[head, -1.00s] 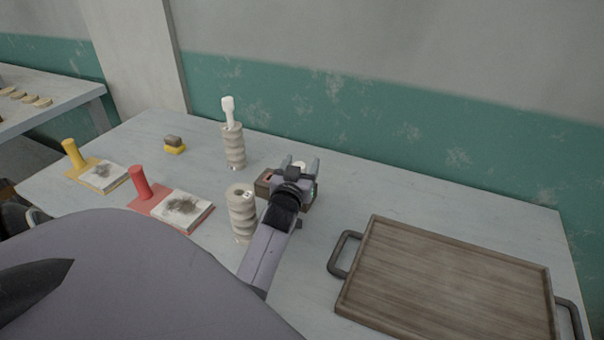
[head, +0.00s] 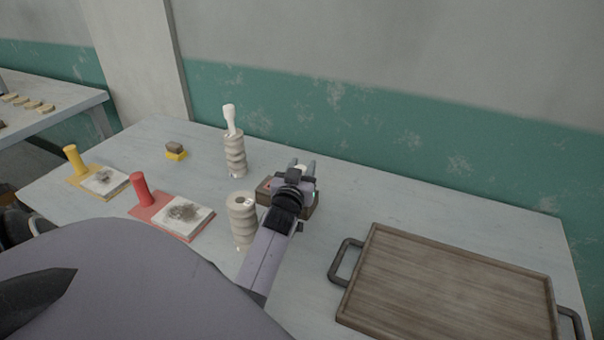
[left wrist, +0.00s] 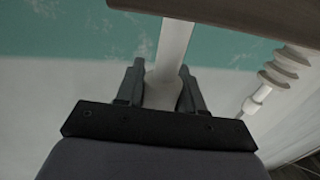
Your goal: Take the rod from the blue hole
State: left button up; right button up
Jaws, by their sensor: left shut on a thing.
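A brown block (head: 264,190) stands on the table near the middle, with a red mark on its left part. My left gripper (head: 302,166) is over the block and covers much of it. Its fingers are shut on a pale rod, whose tip (head: 301,168) shows between them. In the left wrist view the rod (left wrist: 174,50) stands out long between the two fingers (left wrist: 162,88). The blue hole and the rod's lower end are hidden, so I cannot tell whether the rod sits in a hole. My right gripper is not in view.
A ridged grey post (head: 242,222) stands close left of my arm. A wooden tray (head: 450,285) fills the right front. The table's back right is clear.

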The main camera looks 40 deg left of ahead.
pick_arm(q)
notch_tip(320, 180, up, 19)
jog(key=p, duration=0.1)
